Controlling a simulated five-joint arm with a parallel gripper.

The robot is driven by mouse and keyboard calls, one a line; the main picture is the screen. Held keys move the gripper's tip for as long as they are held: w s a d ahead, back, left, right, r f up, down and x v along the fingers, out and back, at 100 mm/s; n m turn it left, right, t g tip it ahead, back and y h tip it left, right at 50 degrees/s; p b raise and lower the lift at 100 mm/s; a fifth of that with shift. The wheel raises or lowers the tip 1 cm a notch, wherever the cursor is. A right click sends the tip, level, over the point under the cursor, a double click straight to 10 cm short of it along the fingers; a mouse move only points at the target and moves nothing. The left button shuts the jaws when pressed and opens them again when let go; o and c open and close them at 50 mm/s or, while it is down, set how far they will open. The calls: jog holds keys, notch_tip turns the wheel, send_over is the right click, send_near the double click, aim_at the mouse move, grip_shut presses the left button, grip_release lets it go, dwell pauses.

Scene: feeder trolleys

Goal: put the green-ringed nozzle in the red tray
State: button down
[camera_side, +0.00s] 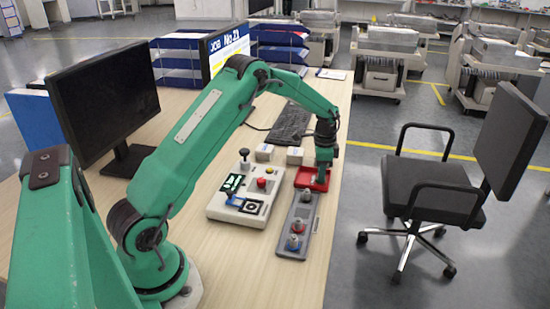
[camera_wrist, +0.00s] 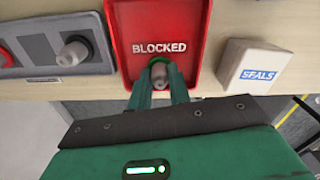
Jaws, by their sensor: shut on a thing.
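The red tray (camera_side: 302,180) lies at the far end of the grey nozzle holder; in the wrist view the tray (camera_wrist: 157,18) is marked BLOCKED. My gripper (camera_side: 321,177) is low over the tray. In the wrist view my gripper (camera_wrist: 160,76) is shut on the green-ringed nozzle (camera_wrist: 158,65), which shows between the fingers within the tray's outline. The fingers hide part of it. I cannot tell whether the nozzle touches the tray floor. The nozzle is hidden in the side view.
The grey holder (camera_side: 301,212) carries other nozzles, one of them (camera_wrist: 72,54) close to the tray. A white box marked SEALS (camera_wrist: 252,66) stands right of the tray in the wrist view. A pale fixture (camera_side: 224,211) with knobs stands left of the holder. The table edge is close.

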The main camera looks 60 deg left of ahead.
jog(key=shift+f, duration=0.2)
jog(key=c, duration=1.3)
grip_release()
notch_tip(320, 180, up, 12)
jog(key=shift+r, duration=0.15)
